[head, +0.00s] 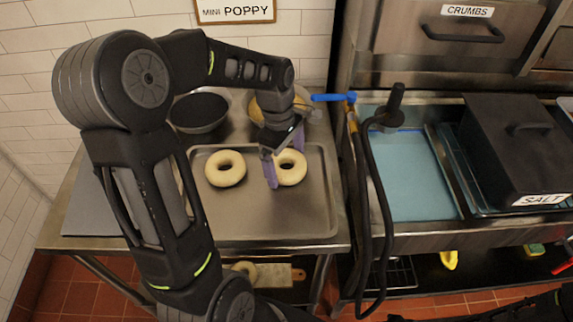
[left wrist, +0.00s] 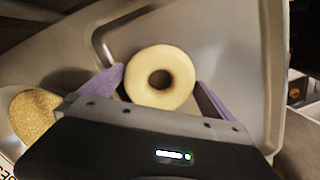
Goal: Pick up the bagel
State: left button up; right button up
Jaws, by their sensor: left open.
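Two pale bagels rest on a metal tray (head: 240,228) on the steel table. One bagel (head: 226,169) lies at the tray's left, clear of the gripper. The other bagel (head: 291,168) lies to its right, partly hidden by my left gripper (head: 284,169). The left gripper is open, its purple fingers at either side of this right bagel. In the left wrist view the bagel (left wrist: 160,77) shows between the two purple fingers (left wrist: 162,92), and I cannot tell if they touch it. My right gripper is not in view.
Behind the tray stand a bowl with dark contents (head: 199,112) and a bowl with golden seeds (head: 262,108). At right are a blue-water basin (head: 412,180), a black hose and a dark lidded box (head: 520,150).

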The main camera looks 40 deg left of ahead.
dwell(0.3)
pick_arm(q)
jog(key=c, duration=1.1)
notch_tip(320, 180, up, 10)
jog(key=shift+b, duration=0.35)
dwell(0.7)
